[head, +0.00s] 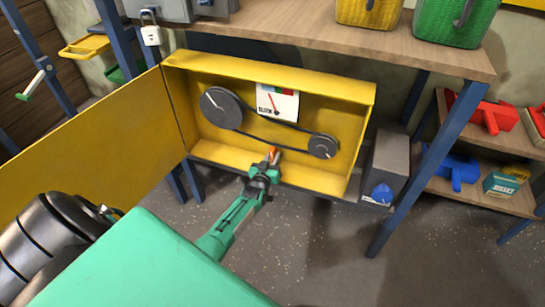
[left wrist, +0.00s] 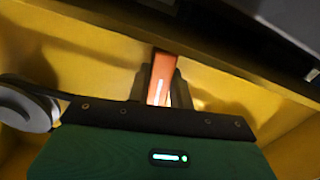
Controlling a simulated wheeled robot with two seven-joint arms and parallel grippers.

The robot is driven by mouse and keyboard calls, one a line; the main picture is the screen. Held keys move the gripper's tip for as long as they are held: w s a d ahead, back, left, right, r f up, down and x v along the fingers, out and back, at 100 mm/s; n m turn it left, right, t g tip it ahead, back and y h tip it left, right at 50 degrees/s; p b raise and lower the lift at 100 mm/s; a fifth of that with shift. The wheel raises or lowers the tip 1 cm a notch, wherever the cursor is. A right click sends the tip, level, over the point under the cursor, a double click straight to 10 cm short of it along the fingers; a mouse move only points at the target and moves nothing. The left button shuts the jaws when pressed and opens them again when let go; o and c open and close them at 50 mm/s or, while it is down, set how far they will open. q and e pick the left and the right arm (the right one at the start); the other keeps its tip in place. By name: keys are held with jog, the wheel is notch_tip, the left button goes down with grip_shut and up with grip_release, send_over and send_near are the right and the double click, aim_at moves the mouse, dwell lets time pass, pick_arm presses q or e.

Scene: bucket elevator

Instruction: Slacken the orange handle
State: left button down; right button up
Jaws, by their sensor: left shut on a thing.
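The orange handle (head: 274,155) sits low in the open yellow box, below the belt and between the two dark pulleys. My left gripper (head: 270,164) reaches up to it from below and is shut on it. In the left wrist view the orange handle (left wrist: 161,78) stands between the dark fingers, with part of it hidden. The belt runs from the large pulley (head: 221,107) to the small pulley (head: 323,146). A gauge card (head: 277,102) with a red needle hangs on the back wall of the box; the needle points up and left. My right gripper is not in view.
The yellow box (head: 366,92) has its door (head: 95,150) swung open to the left. A wooden bench top (head: 330,38) lies above, with a blue leg (head: 425,165) at the right. A grey motor box (head: 390,160) stands right of the box. Open floor lies in front.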

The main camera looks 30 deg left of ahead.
pick_arm(q)
jog(key=shift+m, duration=0.8)
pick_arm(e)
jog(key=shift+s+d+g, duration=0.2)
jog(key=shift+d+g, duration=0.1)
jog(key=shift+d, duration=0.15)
pick_arm(q)
jog(key=shift+f+m, duration=0.1)
jog(key=shift+m, duration=0.2)
jog(key=c, duration=1.2)
grip_release()
jog(key=shift+c, duration=0.2)
jog(key=p+v, duration=0.3)
jog(key=v, duration=1.1)
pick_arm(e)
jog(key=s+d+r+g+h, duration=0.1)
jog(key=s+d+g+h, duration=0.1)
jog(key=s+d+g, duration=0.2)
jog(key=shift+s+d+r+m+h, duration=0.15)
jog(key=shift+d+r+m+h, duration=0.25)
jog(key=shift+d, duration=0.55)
pick_arm(q)
jog(key=shift+w+d, duration=0.1)
